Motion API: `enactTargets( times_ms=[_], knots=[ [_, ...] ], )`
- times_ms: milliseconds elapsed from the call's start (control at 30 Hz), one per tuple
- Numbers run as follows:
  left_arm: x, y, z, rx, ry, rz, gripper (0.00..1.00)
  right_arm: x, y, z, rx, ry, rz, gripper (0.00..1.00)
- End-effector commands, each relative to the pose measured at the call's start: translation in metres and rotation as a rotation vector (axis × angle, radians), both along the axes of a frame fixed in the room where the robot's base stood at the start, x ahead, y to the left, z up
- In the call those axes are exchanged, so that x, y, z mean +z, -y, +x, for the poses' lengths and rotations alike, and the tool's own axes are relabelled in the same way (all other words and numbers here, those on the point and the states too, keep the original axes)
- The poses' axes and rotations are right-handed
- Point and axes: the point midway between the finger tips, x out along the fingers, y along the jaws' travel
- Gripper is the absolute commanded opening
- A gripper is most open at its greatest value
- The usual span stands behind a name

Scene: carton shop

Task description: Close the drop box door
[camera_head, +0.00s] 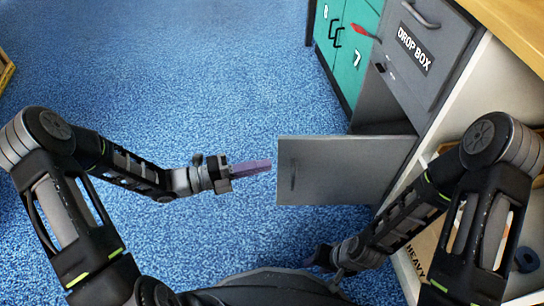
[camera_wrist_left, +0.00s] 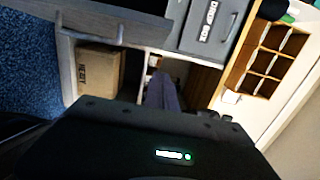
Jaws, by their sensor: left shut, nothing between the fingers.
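The drop box door (camera_head: 345,170) is a grey panel with a slim handle near its left end. It stands wide open, sticking out to the left from the grey cabinet below the "DROP BOX" label (camera_head: 413,50). My left gripper (camera_head: 268,165), with purplish fingers, is shut and empty just left of the door's free edge; whether it touches the edge I cannot tell. Its fingers also show in the left wrist view (camera_wrist_left: 163,92), with the drop box front (camera_wrist_left: 212,27) beyond. My right gripper (camera_head: 320,258) is low in front of me, mostly dark and partly hidden; its jaws cannot be made out.
Green lockers (camera_head: 348,45) stand beyond the drop box, with a red-tipped lever nearby. A white shelf unit holds a "HEAVY" carton (camera_head: 415,262), also seen in the left wrist view (camera_wrist_left: 98,72). The blue carpet (camera_head: 200,70) left of the door is clear.

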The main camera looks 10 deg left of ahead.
Motion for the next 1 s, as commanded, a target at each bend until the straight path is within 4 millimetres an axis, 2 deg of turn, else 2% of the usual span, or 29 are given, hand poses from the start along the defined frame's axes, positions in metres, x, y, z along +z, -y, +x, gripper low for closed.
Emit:
enactTargets(
  times_ms=[167,533,600,700,1000],
  knots=[
    [-0.002,0.022,0.007,-0.004,-0.001,-0.001,0.00,-0.006,0.000,0.001,-0.002,0.002,0.000,0.36],
    [-0.002,0.090,0.033,-0.004,-0.001,-0.001,0.00,-0.022,0.000,0.004,-0.006,0.009,-0.003,0.36],
    [-0.003,0.085,0.048,0.002,0.003,0.001,0.00,-0.026,0.000,0.004,-0.006,0.011,-0.003,0.36],
    [-0.002,0.083,0.061,0.001,0.001,-0.001,0.00,-0.029,0.000,0.005,-0.007,0.013,-0.003,0.36],
    [0.000,0.081,0.073,0.000,-0.002,-0.001,0.00,-0.031,0.000,0.006,-0.008,0.015,-0.004,0.36]
  ],
)
